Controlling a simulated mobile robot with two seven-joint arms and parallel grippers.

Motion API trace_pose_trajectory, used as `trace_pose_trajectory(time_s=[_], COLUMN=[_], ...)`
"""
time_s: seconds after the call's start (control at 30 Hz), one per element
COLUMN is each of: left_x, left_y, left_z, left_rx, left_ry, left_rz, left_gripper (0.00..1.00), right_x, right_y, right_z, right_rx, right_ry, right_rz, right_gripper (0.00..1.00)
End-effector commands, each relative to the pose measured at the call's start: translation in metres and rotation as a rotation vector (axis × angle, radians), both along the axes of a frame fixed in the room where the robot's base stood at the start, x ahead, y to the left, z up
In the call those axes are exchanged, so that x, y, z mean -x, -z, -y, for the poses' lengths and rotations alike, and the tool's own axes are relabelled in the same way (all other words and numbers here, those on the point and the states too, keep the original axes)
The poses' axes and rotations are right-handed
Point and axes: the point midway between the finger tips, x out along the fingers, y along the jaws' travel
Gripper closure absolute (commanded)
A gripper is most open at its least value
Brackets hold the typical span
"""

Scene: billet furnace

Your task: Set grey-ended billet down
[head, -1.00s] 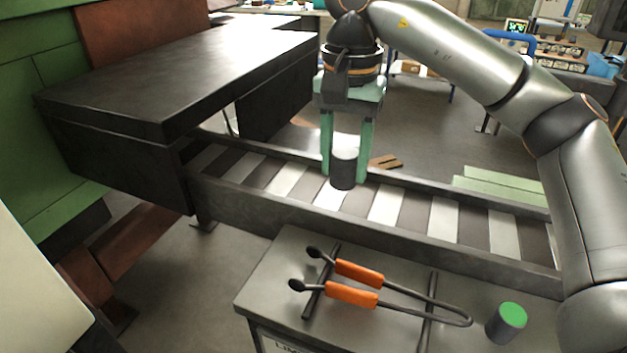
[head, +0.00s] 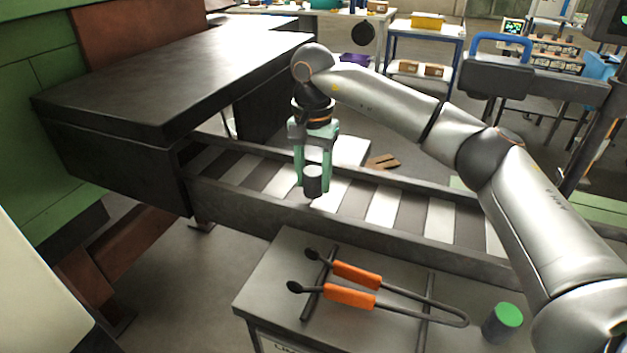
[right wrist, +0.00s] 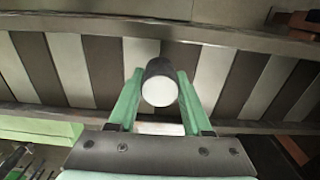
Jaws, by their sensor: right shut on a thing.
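The grey-ended billet (head: 313,187) is a short dark cylinder with a pale end facing up. My right gripper (head: 313,183) is shut on it, one green finger on each side. They are over the slatted conveyor (head: 345,230), near its front rail. I cannot tell whether the billet's lower end touches the slats. In the right wrist view the billet (right wrist: 160,85) sits between the fingertips, its pale round end towards the camera, with light and dark slats behind it. My left gripper is not in view.
A dark furnace body (head: 170,85) stands at the left over the conveyor's end. On the front table (head: 262,305) lie tongs with orange handles (head: 350,297), and a green-topped billet (head: 503,322) stands at its right. Conveyor slats to the right are clear.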

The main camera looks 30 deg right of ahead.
Motion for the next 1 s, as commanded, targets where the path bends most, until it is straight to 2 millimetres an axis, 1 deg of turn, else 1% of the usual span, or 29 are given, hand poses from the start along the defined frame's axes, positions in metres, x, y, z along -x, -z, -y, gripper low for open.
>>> trace_pose_trajectory(time_s=[0.03, 0.1, 0.33, 0.47, 0.5, 0.7, 0.77, 1.0], left_x=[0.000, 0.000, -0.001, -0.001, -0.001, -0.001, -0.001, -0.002], left_y=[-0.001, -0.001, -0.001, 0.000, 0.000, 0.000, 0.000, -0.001], left_z=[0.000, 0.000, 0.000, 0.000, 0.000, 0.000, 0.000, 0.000], left_rx=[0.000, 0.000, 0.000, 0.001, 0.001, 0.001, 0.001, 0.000], left_ry=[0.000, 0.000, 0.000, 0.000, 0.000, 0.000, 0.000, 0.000], left_rz=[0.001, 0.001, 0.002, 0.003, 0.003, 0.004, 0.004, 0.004], left_gripper=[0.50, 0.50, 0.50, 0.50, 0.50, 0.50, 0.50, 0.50], right_x=[0.000, 0.000, 0.000, 0.000, 0.000, 0.001, 0.001, 0.000], right_y=[0.006, 0.011, 0.012, 0.015, 0.016, 0.016, 0.016, 0.015], right_z=[0.000, 0.000, 0.000, 0.000, 0.000, 0.000, 0.000, 0.000], right_rx=[-0.001, -0.001, -0.002, -0.001, -0.001, 0.000, 0.000, -0.001], right_ry=[0.000, 0.001, 0.002, 0.002, 0.002, 0.002, 0.002, 0.002], right_rz=[0.001, 0.004, 0.005, 0.004, 0.002, 0.001, 0.001, 0.002], right_gripper=[1.00, 1.00, 1.00, 1.00, 0.49, 0.26, 0.21, 0.21])
